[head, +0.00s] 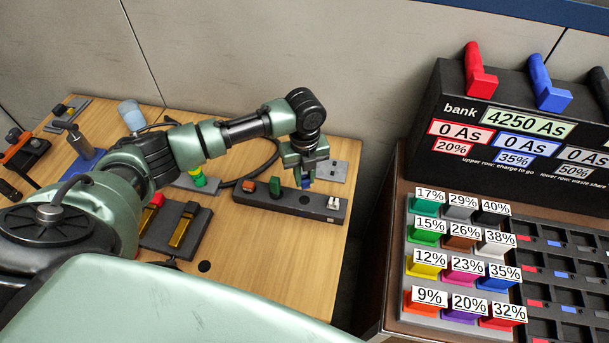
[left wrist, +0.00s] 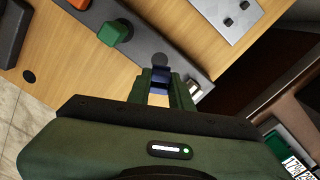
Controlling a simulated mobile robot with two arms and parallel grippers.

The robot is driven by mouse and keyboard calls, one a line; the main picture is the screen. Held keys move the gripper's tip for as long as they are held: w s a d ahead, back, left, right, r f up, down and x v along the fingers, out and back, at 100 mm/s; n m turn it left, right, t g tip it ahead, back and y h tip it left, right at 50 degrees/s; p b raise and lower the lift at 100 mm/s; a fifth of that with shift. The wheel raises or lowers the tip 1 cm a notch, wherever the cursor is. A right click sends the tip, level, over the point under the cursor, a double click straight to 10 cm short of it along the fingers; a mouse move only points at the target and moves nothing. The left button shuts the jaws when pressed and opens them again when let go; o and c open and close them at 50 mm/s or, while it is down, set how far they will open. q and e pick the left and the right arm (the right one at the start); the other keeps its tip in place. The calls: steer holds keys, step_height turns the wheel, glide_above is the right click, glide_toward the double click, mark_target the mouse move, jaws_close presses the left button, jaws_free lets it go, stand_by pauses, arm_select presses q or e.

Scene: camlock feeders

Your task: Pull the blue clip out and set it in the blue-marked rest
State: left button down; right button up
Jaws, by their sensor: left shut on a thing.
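My left gripper (head: 305,172) is over the dark rail (head: 270,198) on the wooden table, pointing down. It is shut on the blue clip (head: 307,183), of which only a small part shows below the fingers. In the left wrist view the blue clip (left wrist: 160,77) sits between the two green fingers (left wrist: 160,92), over the rail. I cannot tell whether the clip is still seated in the rail. At the right, a dark slotted rack (head: 560,262) has small blue and red marks. I cannot tell whether one is the blue-marked rest. My right gripper is not in view.
The rail also bears an orange knob (head: 249,186), a green knob (head: 275,187) and a white piece (head: 333,202). A grey plate (head: 333,170) lies behind it. A bank box (head: 515,140) and coloured labelled blocks stand right.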

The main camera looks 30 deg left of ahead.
mark_target(304, 200)
arm_select(q)
steer(key=shift+r+p, duration=0.1)
steer(key=shift+p, duration=0.25)
steer(key=shift+f+b, duration=0.6)
steer(key=shift+f, duration=0.3)
step_height(304, 200, down, 2)
steer(key=shift+f+b, duration=0.25)
steer(key=shift+b, duration=0.45)
steer(key=shift+f+b, duration=0.4)
steer(key=shift+f, duration=0.35)
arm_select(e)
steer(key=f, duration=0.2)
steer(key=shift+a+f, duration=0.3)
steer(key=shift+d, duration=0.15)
arm_select(q)
steer(key=shift+f+b, duration=0.45)
steer(key=shift+f, duration=0.55)
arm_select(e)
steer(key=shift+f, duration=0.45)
arm_select(q)
steer(key=shift+f, duration=0.1)
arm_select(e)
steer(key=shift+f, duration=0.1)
